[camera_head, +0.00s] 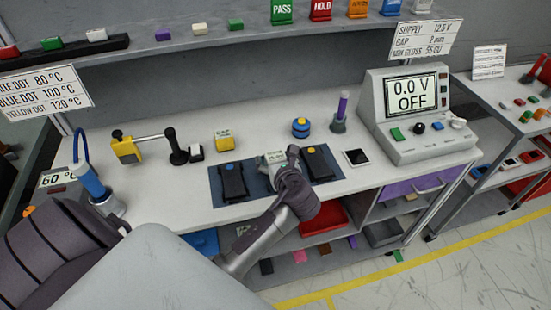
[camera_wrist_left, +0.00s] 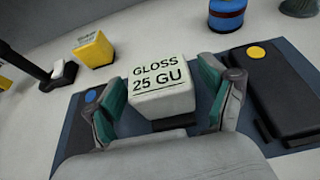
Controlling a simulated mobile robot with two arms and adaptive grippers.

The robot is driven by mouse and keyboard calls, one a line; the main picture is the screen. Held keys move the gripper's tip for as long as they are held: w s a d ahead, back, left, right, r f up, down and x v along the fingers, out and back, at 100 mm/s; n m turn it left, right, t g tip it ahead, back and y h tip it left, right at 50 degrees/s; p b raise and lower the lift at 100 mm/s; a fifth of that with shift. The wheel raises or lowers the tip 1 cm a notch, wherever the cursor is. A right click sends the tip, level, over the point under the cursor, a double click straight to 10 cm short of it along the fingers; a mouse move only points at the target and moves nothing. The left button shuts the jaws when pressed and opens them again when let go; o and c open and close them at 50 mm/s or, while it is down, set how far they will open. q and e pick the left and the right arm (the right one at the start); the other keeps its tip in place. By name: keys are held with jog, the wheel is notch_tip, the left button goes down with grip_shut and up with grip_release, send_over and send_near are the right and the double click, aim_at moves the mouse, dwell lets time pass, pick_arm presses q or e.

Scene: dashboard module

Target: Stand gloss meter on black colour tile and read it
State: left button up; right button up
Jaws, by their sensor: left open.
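The gloss meter is a white block (camera_head: 273,157) on the dark blue mat, between two black modules. In the left wrist view the gloss meter (camera_wrist_left: 160,88) reads "GLOSS 25 GU". A dark part shows under its lower edge; I cannot tell what it is. My left gripper (camera_wrist_left: 162,98) is open, its green-padded fingers on either side of the meter; whether they touch it is unclear. In the head view the left gripper (camera_head: 289,167) partly covers the meter. A black tile with a white border (camera_head: 357,157) lies right of the mat. My right gripper is not in view.
The modules have a blue dot (camera_head: 232,182) and a yellow dot (camera_head: 320,165). A yellow gauge box (camera_head: 224,141), a blue pot (camera_head: 300,128) and a purple-handled tool (camera_head: 341,112) stand behind. A console (camera_head: 418,112) reads "0.0 V OFF". Some bench right of the black tile is clear.

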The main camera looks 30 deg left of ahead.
pick_arm(q)
jog(key=v, duration=1.2)
